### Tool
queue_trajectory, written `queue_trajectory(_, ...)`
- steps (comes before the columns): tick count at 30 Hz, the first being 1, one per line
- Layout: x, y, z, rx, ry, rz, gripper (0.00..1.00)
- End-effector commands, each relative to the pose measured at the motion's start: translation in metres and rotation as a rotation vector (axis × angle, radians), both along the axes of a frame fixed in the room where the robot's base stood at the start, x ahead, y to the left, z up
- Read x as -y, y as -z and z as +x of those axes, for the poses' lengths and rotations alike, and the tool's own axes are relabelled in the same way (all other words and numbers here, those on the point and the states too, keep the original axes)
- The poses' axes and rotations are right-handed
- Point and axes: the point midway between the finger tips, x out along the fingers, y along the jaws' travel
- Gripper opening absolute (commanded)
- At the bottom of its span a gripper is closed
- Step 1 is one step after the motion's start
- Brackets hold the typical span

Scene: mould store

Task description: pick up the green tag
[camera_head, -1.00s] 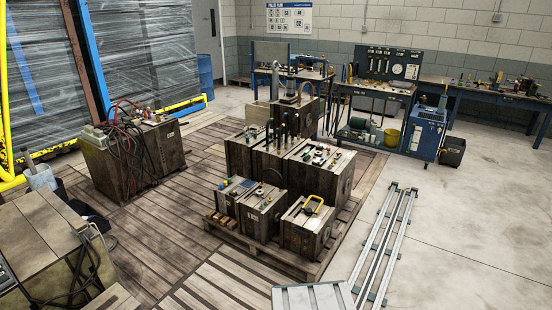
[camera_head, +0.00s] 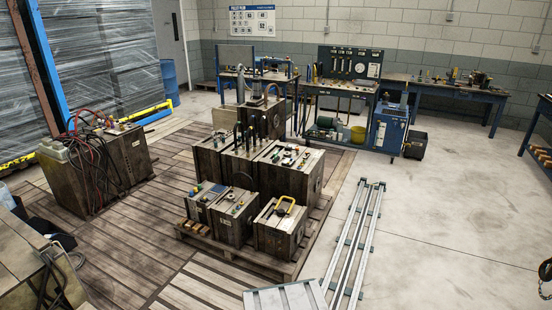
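I cannot make out a green tag for certain. A small greenish spot shows on the front left wooden-sided block (camera_head: 204,203), but it is too small to identify. That block stands with several others on a wooden pallet (camera_head: 283,266) in the middle of the view. My gripper is not in view.
Metal rails (camera_head: 352,250) run along the floor right of the pallet. A block with red and black hoses (camera_head: 95,165) stands left. Workbenches (camera_head: 440,88) and a blue cabinet (camera_head: 389,130) line the back. The concrete floor (camera_head: 440,215) at right is largely clear.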

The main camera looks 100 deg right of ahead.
Motion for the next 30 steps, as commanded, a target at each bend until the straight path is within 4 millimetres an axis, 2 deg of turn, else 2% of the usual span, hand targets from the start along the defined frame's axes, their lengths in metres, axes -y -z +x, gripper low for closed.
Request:
queue_trajectory(8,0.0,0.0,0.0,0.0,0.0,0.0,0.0)
queue_trajectory(18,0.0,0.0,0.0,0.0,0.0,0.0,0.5)
queue_trajectory(30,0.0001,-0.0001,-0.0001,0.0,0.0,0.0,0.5)
